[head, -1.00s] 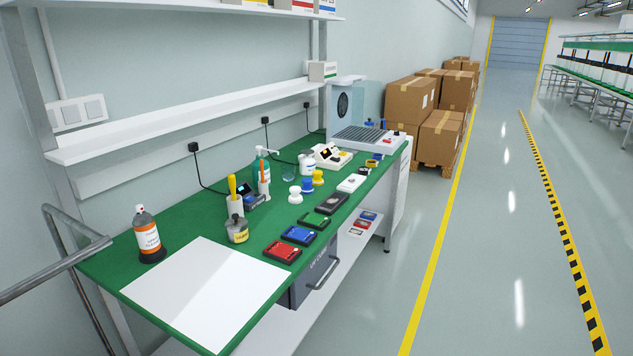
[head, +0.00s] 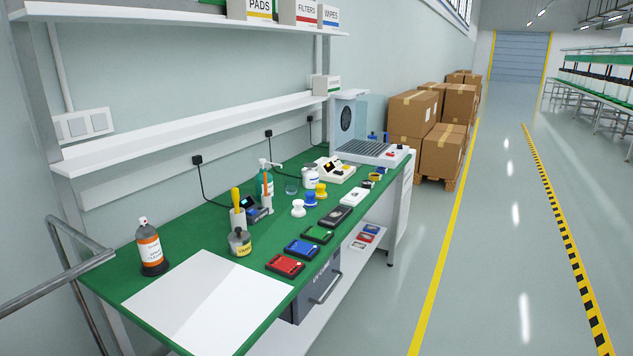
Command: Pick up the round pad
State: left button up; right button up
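I cannot make out a round pad for certain in the head view. Small round-topped pieces stand on the green bench top (head: 190,240): a white one (head: 298,209), a blue one (head: 310,199) and a yellow one (head: 321,191). A small yellow round item (head: 375,177) lies farther back, too small to identify. A box marked PADS (head: 260,10) sits on the upper shelf, cut by the top edge; its contents are hidden. Neither of my grippers is in view.
A white sheet (head: 208,300) covers the bench's near end, beside a spray bottle (head: 150,248). Red (head: 285,265), blue (head: 301,249) and green (head: 317,234) trays line the front edge. A metal rail (head: 60,282) is at left. The right floor is clear.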

aim_at(320, 194)
jog(key=i+l+u, duration=0.1)
jog(key=u, duration=0.3)
jog(key=l+u, duration=0.1)
jog(key=u, duration=0.25)
jog(key=i+l+u, duration=0.1)
jog(key=u, duration=0.3)
jog(key=l+u, duration=0.25)
jog(key=u, duration=0.15)
